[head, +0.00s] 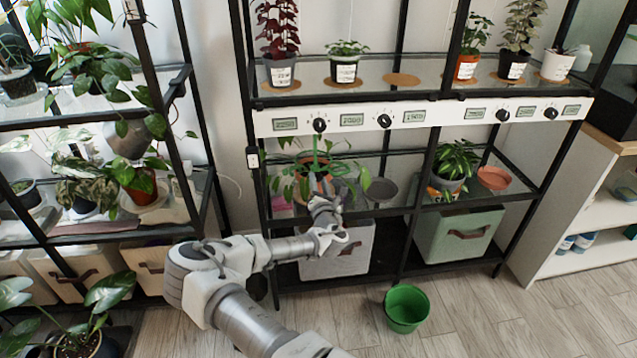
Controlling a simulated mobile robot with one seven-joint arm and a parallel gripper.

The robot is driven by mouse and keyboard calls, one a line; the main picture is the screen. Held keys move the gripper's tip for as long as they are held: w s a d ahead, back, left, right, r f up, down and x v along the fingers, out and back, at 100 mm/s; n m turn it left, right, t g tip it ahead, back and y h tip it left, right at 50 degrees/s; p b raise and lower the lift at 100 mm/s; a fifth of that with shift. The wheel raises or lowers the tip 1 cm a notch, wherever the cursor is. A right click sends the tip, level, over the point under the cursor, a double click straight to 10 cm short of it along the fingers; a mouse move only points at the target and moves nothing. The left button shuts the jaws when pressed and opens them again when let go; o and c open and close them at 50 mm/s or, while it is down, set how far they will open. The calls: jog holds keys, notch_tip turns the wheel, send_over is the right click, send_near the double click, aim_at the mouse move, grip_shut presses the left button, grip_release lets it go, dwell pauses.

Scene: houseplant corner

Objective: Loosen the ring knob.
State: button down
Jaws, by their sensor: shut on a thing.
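A green support ring with upright stakes (316,153) stands in a terracotta pot (289,184) with a leafy plant on the middle glass shelf. My gripper (323,184) is at the front of this pot, in front of the leaves, with its fingers pointing up and away. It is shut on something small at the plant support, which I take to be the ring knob. The fingers hide the knob, so its shape and how tight it is cannot be seen.
A white panel (436,113) with black dials and small displays runs above. A grey fabric bin (352,256) is below my gripper. A green bucket (406,306) stands on the floor.

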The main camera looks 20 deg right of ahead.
jog(key=shift+s+n, duration=0.1)
jog(key=shift+n, duration=0.3)
jog(key=c, duration=0.5)
grip_release()
jog(key=p+v, duration=0.4)
jog(key=v, duration=1.3)
jog(key=shift+s+r, duration=0.1)
jog(key=shift+s, duration=0.1)
